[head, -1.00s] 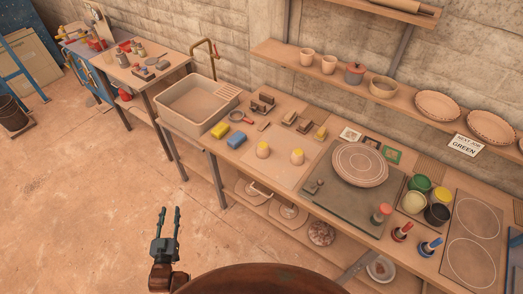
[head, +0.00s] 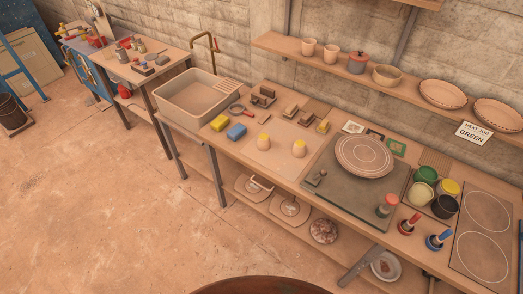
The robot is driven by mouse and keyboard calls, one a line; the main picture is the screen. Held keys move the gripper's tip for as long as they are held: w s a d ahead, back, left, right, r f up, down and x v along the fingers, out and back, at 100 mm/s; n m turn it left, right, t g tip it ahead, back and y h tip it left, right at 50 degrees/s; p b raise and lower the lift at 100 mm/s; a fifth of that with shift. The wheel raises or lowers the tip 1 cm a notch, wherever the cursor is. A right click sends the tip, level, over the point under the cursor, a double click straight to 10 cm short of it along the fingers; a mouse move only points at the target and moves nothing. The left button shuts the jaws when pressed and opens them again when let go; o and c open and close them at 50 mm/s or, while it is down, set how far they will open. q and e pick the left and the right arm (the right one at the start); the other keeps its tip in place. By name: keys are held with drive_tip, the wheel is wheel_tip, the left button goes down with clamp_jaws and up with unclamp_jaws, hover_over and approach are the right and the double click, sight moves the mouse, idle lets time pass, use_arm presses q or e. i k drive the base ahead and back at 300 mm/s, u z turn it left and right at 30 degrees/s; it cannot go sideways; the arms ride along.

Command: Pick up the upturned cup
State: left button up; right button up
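Two small pale cups, a left one (head: 309,47) and a right one (head: 331,52), stand on the wall shelf; they look upright, with their rims at the top. Two small cream, rounded pieces with yellow tops, a left one (head: 263,142) and a right one (head: 299,149), stand apart on a pale board on the bench. They could be upturned cups, but they are too small to tell. Neither of my grippers is in the head view.
The shelf (head: 400,85) also holds a lidded pot (head: 358,61), a bowl (head: 388,75) and two plates. On the bench are a sink (head: 195,100), sponges, a round plate (head: 364,156), paint pots and stamps.

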sight(264, 145)
drive_tip(key=z, duration=0.35)
drive_tip(key=k, duration=0.25)
drive_tip(key=u, duration=1.75)
drive_tip(key=i, duration=1.4)
drive_tip(key=z, duration=0.05)
